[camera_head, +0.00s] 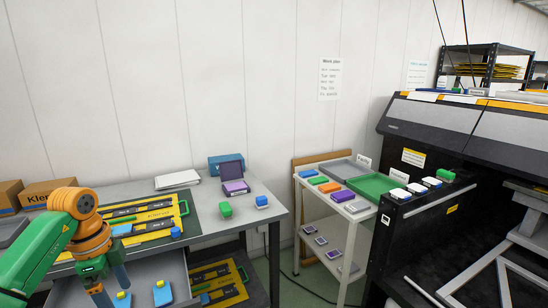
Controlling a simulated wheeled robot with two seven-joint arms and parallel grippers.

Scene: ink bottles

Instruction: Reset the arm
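My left arm comes in at the lower left, green with orange joints. Its gripper (111,286) points down over the open drawer (177,272) below the table. Its two grey fingers stand apart, and I see nothing between them; the lower tips are near the picture's bottom edge. Two blue bottles with yellow caps, one at the right (163,294) and one nearer the gripper (123,301), stand in the drawer. A green bottle (225,210) and a blue bottle (262,202) stand on the table. My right gripper is not in view.
The grey table (270,219) carries yellow trays (152,221), a purple box with a raised lid (235,187) and cardboard boxes (48,192). A white cart (345,212) holds coloured cartridges and a green tray (374,186). A large black printer (440,205) stands at right, with several bottles along its edge.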

